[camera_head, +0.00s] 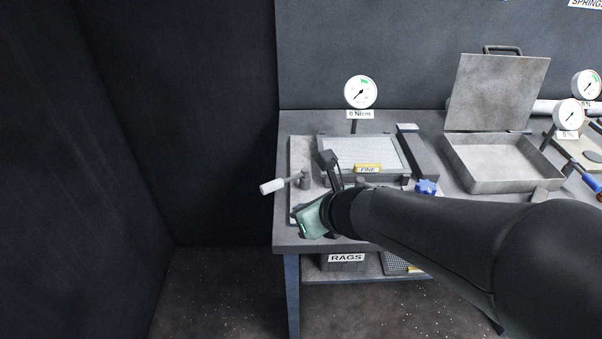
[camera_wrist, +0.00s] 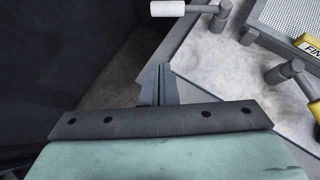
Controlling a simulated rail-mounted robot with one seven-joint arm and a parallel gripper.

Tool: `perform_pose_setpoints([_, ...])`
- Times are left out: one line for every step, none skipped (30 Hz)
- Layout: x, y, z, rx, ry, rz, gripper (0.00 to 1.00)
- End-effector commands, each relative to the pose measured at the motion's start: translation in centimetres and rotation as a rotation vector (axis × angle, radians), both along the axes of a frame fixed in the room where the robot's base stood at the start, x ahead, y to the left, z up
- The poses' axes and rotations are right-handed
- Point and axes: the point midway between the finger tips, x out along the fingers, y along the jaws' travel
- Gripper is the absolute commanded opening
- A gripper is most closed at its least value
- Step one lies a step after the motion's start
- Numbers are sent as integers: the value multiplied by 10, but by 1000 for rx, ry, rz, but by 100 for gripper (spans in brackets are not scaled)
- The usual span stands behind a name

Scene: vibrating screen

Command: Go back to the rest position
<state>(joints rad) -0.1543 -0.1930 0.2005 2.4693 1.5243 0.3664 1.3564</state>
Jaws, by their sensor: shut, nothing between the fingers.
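My gripper (camera_wrist: 159,84) shows in the wrist view with its two narrow grey fingers together and nothing between them. Its green housing and dark bar fill the bottom of that view. In the head view my arm reaches in from the right, and the green housing is over the front left corner of the workbench (camera_head: 285,240). The fingertips cannot be made out there. A lever with a white handle (camera_head: 271,187) is close to the gripper; the handle also shows at the top of the wrist view (camera_wrist: 181,8), apart from the fingers.
A screen frame labelled FINE (camera_head: 360,152) lies behind my gripper, with a gauge (camera_head: 361,92) above it. An open metal box (camera_head: 500,183) with a raised lid stands to the right. A RAGS bin (camera_head: 345,265) is below. Left of the bench is open floor beside a dark wall.

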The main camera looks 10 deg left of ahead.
Motion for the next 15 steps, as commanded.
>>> perform_pose_setpoints([-4,-3,7,-1,-2,-1,0])
perform_pose_setpoints([-5,-5,8,-1,-3,0,0])
perform_pose_setpoints([-7,-6,9,-1,-1,0,0])
perform_pose_setpoints([-8,-6,9,0,0,0,0])
perform_pose_setpoints([-8,-7,10,0,0,0,0])
perform_pose_setpoints([-9,-7,10,0,0,0,0])
perform_pose_setpoints([-10,-8,10,0,0,1,0])
perform_pose_setpoints([-10,-8,10,0,0,1,0])
perform_pose_setpoints([-10,-8,9,0,0,1,0])
perform_pose_setpoints([-10,-8,9,0,1,1,0])
perform_pose_setpoints([-10,-8,9,0,1,1,0])
perform_pose_setpoints([-10,-8,9,0,1,1,0])
perform_pose_setpoints([-10,-8,9,0,1,1,0])
perform_pose_setpoints([-10,-8,9,0,1,1,0])
perform_pose_setpoints([-9,-8,9,0,1,1,0])
